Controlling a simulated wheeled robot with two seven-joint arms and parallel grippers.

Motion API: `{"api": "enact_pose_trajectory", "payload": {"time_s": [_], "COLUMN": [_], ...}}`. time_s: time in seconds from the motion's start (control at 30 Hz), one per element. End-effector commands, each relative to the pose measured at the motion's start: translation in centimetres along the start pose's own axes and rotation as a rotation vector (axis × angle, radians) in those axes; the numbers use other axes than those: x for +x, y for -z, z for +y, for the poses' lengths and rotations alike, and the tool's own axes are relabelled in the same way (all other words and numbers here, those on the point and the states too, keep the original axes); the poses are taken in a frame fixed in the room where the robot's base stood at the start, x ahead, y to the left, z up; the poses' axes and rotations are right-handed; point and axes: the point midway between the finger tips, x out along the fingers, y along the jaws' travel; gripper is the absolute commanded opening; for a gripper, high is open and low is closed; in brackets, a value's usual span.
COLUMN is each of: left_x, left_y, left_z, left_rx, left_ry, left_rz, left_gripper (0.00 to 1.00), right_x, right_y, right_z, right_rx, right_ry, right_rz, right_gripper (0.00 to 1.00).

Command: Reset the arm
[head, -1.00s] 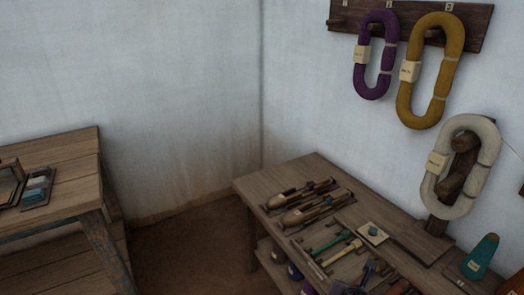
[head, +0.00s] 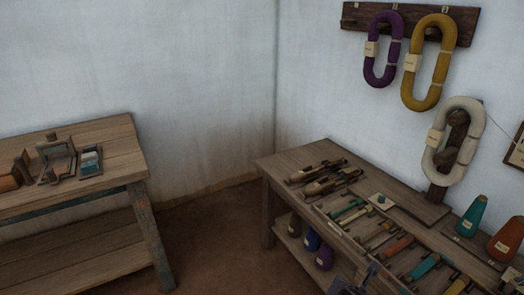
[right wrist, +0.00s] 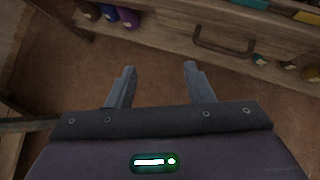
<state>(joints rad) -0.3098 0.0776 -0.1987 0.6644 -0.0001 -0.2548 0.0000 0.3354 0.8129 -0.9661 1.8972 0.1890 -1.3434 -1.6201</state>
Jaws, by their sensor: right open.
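My right gripper (right wrist: 159,72) shows in the right wrist view with its two grey fingers spread apart and nothing between them. It hangs over the brown floor in front of the right workbench. In the head view, a small grey-blue part at the bottom edge looks like this gripper (head: 356,280), mostly cut off by the frame. My left gripper is in neither current view.
The right workbench (head: 285,160) holds wooden shuttles (head: 325,182), several tools and thread cones (head: 471,216). Yarn hanks (head: 428,62) hang on the wall above. A left table (head: 110,140) carries small items. Floor (head: 215,240) between is clear.

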Motion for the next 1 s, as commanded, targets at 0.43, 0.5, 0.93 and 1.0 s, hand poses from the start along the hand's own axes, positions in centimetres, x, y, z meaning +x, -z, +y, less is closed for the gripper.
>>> {"api": "enact_pose_trajectory", "payload": {"time_s": [0.43,0.5,0.93,1.0], "left_x": [-1.6,-2.0,-4.2,-4.5], "left_y": [0.6,0.5,-0.8,-0.7], "left_z": [-0.3,-0.3,-0.4,-0.4], "left_rx": [0.001,0.002,0.002,0.002], "left_ry": [0.003,0.003,0.004,0.004], "left_rz": [0.012,0.012,-0.006,-0.005], "left_gripper": [0.34,0.34,0.34,0.34], "right_x": [8.6,10.4,10.9,9.1], "right_y": [5.7,8.2,34.9,38.8], "right_z": [-2.6,-4.2,-20.6,-22.6], "right_rx": [0.566,0.720,1.754,1.875], "right_ry": [0.036,0.068,0.513,0.592], "right_rz": [0.127,0.166,0.331,0.329], "right_gripper": [0.47,0.47,0.47,0.47]}}
